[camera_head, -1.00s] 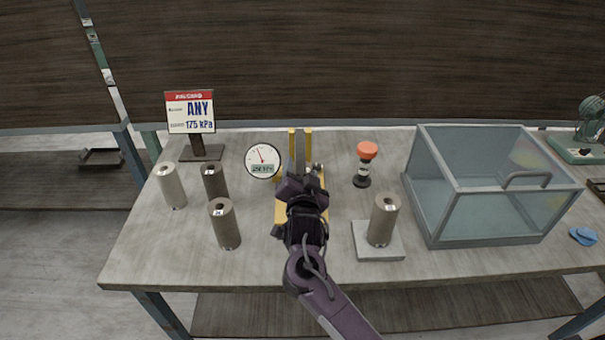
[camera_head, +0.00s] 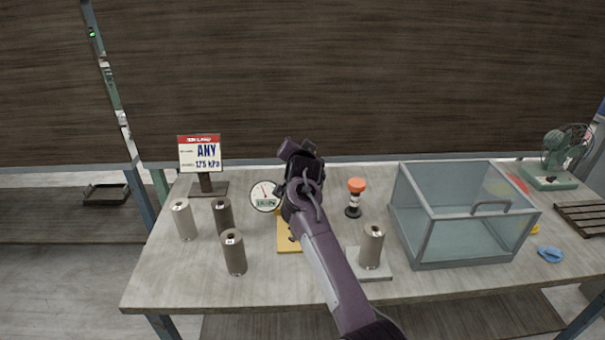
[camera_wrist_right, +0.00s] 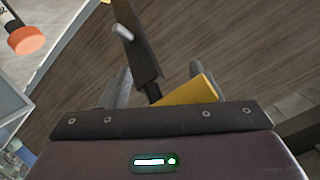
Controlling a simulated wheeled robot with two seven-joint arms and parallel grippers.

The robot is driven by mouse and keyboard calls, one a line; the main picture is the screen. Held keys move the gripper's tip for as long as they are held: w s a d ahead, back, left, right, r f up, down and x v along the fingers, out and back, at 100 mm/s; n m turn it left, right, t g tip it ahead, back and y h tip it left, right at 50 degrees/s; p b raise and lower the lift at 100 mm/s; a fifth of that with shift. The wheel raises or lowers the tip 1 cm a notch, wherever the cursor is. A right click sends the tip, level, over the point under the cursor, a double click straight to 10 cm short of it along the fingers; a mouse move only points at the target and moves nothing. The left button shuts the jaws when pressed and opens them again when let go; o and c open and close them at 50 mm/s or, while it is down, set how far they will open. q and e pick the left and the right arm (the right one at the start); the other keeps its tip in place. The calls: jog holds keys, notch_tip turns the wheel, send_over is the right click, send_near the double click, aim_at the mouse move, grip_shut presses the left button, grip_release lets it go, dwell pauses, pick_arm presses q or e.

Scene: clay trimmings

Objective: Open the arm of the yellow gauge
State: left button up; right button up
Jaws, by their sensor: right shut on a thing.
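The yellow gauge (camera_head: 288,245) stands mid-table with its round white dial (camera_head: 264,195) on its left. My right gripper (camera_head: 300,160) is above the gauge and covers most of it in the head view. In the right wrist view the gauge's dark arm (camera_wrist_right: 138,45), with a pale pin on it, runs down between my fingers (camera_wrist_right: 156,90). The right gripper is shut on that arm. A yellow part of the gauge (camera_wrist_right: 190,93) shows beside it. The arm's lower end is hidden. My left gripper is not in view.
Several clay cylinders (camera_head: 234,254) stand at the left, and one (camera_head: 371,248) is on a grey pad at the right. An orange-topped tool (camera_head: 355,197) stands right of the gauge. A glass box (camera_head: 465,225) fills the right side. A sign (camera_head: 200,155) stands behind left.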

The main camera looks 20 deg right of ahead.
jog(key=shift+w+d+r, duration=0.1)
jog(key=shift+w+r, duration=0.4)
jog(key=shift+w, duration=0.15)
jog(key=shift+w+d+g, duration=0.1)
jog(key=shift+g, duration=0.2)
jog(key=shift+f, duration=0.2)
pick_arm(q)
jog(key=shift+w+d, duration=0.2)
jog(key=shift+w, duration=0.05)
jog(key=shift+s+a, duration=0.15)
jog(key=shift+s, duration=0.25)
pick_arm(e)
jog(key=shift+f, duration=0.2)
jog(key=o, duration=1.3)
jog(key=shift+r, duration=0.1)
